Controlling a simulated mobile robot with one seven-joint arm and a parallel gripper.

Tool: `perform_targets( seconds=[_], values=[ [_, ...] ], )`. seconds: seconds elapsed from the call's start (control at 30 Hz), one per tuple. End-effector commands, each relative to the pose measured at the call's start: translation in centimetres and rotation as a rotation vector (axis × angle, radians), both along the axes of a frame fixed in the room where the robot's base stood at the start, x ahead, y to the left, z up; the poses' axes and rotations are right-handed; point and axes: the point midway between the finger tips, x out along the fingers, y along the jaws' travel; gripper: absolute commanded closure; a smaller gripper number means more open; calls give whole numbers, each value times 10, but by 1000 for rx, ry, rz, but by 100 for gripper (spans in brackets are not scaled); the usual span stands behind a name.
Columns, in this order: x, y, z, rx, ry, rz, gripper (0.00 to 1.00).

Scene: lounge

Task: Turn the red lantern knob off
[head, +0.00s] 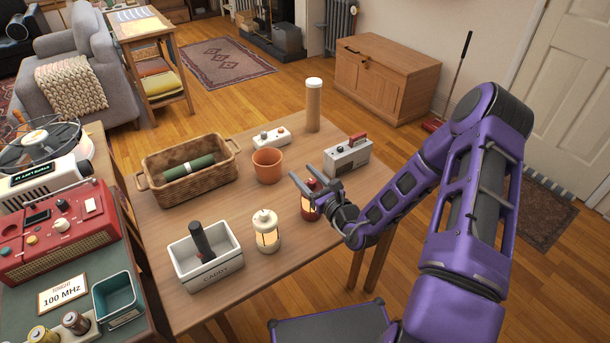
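The red lantern (308,212) stands upright near the right edge of the wooden table (290,262) in the head view. Its window glows orange. My gripper (302,173) reaches in from the right, over the lantern's top. Its two dark fingers look apart, with the lantern's upper part behind and between them. The fingers and wrist hide part of the lantern, and I cannot make out its knob or whether a finger touches it. A cream lantern (266,232), also glowing, stands to the left of the red one.
A terracotta pot (267,166), a grey radio-like box (347,158), a white switch box (272,137) and a tall cork-coloured cylinder (313,106) stand behind. A wicker basket (160,188) and a white caddy (206,268) are at left. The table's front middle is clear.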

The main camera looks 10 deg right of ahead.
Motion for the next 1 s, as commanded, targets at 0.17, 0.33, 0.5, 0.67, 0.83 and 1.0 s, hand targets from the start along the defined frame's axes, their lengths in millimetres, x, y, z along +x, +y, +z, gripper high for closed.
perform_targets(
  seconds=[0.17,0.33,0.5,0.67,0.83,1.0],
  values=[
    [0,0,0,0,0,0,80],
    [0,0,0,0,0,0,100],
    [0,0,0,0,0,1,100],
    [-1,0,0,-2,-1,22,100],
    [-1,1,0,-3,0,88,100],
    [-3,5,-1,-6,-1,210,100]
  ],
)
